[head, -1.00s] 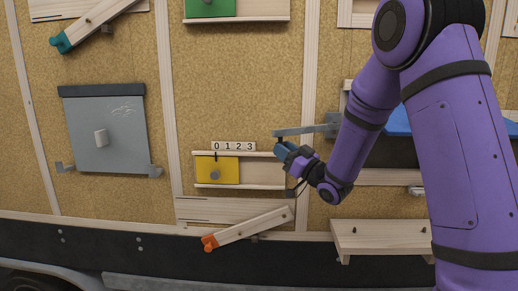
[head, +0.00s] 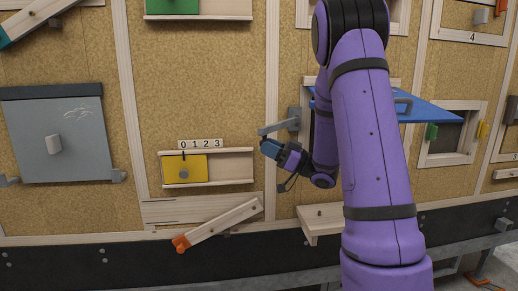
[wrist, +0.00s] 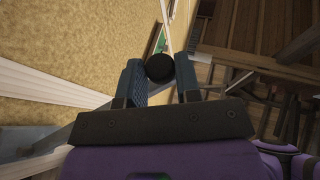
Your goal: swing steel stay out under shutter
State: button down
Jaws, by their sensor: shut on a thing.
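The steel stay (head: 277,127) is a flat grey bar running left from a grey bracket (head: 294,117) on the wooden upright. My gripper (head: 267,147) is just under the stay's free left end. In the wrist view, my gripper (wrist: 160,72) is shut on a round black knob (wrist: 159,66) between its two blue fingers. The knob appears to be the stay's handle; the join is hard to see. The blue shutter (head: 415,108) stands raised, sticking out from the wall right of the stay. My arm hides part of it and most of its opening.
A yellow sliding panel (head: 190,171) with number tiles is left of my gripper. A wooden bar with an orange end (head: 180,243) slants below. A small wooden shelf (head: 315,221) juts out at lower right. A grey flap (head: 55,135) is far left.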

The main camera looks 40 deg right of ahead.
dwell(0.3)
jog(key=c, duration=1.1)
grip_release()
jog(key=shift+a, duration=0.1)
